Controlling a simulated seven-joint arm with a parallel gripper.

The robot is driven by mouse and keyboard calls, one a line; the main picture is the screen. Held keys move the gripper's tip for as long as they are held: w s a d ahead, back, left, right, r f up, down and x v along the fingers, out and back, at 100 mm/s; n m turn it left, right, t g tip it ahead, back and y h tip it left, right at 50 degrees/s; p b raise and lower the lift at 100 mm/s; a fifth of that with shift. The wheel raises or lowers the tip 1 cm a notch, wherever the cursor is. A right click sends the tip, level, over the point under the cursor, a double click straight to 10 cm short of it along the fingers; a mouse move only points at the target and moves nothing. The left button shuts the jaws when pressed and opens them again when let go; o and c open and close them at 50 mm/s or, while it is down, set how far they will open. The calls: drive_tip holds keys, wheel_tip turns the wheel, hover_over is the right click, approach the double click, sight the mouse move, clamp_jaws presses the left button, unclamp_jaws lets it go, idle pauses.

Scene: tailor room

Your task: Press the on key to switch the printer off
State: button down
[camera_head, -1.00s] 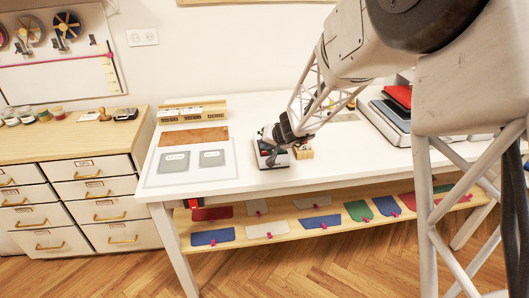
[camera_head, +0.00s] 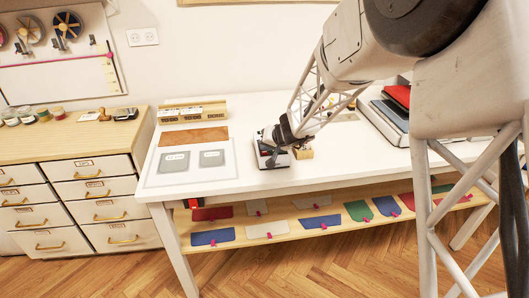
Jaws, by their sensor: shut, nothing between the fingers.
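A small dark device with a light front edge (camera_head: 275,161), likely the printer, stands on the white table. My gripper (camera_head: 270,150) is over it, pointing down, with its fingers at or just above the device's top. The fingers are small and dark here; they look shut and empty. The on key cannot be made out; it is too small or hidden by my gripper. Whether the fingertips touch the device cannot be told.
A small wooden block (camera_head: 303,153) stands close to the right of the device. A pale mat with two grey cards (camera_head: 211,158) lies to the left. A red-topped stack (camera_head: 398,97) is at the right. The white table (camera_head: 345,165) is clear in front of it.

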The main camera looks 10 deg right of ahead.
drive_tip(key=shift+f, duration=0.2)
idle(0.3)
drive_tip(key=shift+r, duration=0.85)
drive_tip(key=shift+r, duration=0.2)
drive_tip(key=shift+r, duration=2.3)
